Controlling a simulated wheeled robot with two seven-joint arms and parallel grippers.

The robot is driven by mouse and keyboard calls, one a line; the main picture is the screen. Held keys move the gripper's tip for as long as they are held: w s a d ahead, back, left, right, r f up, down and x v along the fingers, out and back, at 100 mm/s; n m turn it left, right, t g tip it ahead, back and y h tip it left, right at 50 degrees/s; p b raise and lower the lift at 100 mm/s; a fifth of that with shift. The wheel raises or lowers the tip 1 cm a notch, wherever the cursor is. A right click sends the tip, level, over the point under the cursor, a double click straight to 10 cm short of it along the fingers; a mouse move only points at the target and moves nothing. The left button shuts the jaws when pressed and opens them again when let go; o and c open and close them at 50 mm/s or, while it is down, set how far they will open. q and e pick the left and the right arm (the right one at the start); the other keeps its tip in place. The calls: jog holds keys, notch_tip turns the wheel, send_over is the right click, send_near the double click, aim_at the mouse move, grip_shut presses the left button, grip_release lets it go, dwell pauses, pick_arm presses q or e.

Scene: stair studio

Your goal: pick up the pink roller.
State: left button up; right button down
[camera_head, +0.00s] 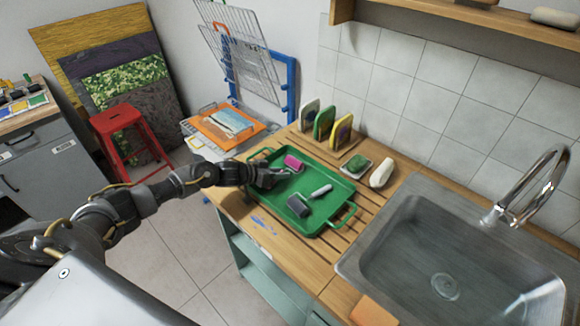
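The pink roller (293,163) lies in the green tray (318,226) on the wooden counter, near the tray's far left part. My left gripper (282,178) reaches over the tray's left side from the left, close beside the pink roller on its near side. I cannot tell whether it touches the roller, and its fingers are too small to show whether they are open or shut. My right gripper is not in view.
A dark grey roller (298,206) and a light grey piece (321,191) also lie in the tray. A dish with a green sponge (357,160) and a white bar (382,173) stand behind it. The steel sink (445,270) is at right.

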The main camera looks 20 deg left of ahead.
pick_arm(q)
grip_shut()
jog(key=shift+r, duration=0.15)
jog(key=shift+r, duration=0.25)
notch_tip(320, 180, up, 3)
jog(key=shift+f, duration=0.2)
jog(key=s+d+r+b, duration=0.2)
jog(key=s+d+r, duration=0.5)
jog(key=s, duration=0.5)
notch_tip(320, 180, up, 3)
jog(key=shift+d+f, duration=0.15)
jog(key=shift+d, duration=0.1)
